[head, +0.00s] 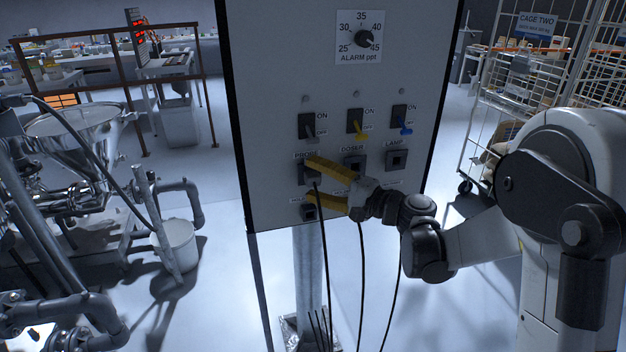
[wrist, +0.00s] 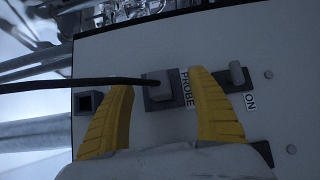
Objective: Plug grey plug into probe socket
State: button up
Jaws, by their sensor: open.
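The grey plug (wrist: 158,84) sits in the probe socket (wrist: 150,104) in the wrist view, beside the PROBE label. I see no clear gap between plug and socket, but its depth is hard to judge. Its black cable (wrist: 70,84) runs off to the left there, and hangs down in the head view (head: 325,250). My gripper (wrist: 161,80) is open, with one yellow finger on each side of the plug and apart from it. In the head view my gripper (head: 310,178) is at the panel's lower left, and its fingers partly hide the probe socket.
The panel (head: 280,110) has several switches, including the yellow one (head: 357,125), and an alarm dial (head: 362,38). An empty socket (wrist: 90,102) lies below the probe socket. The lamp socket (head: 396,160) is at right. Two more black cables hang nearby.

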aim_at(320, 182)
dwell(0.3)
jog(key=shift+v, duration=2.95)
jog(key=shift+d, duration=0.1)
jog(key=v, duration=1.2)
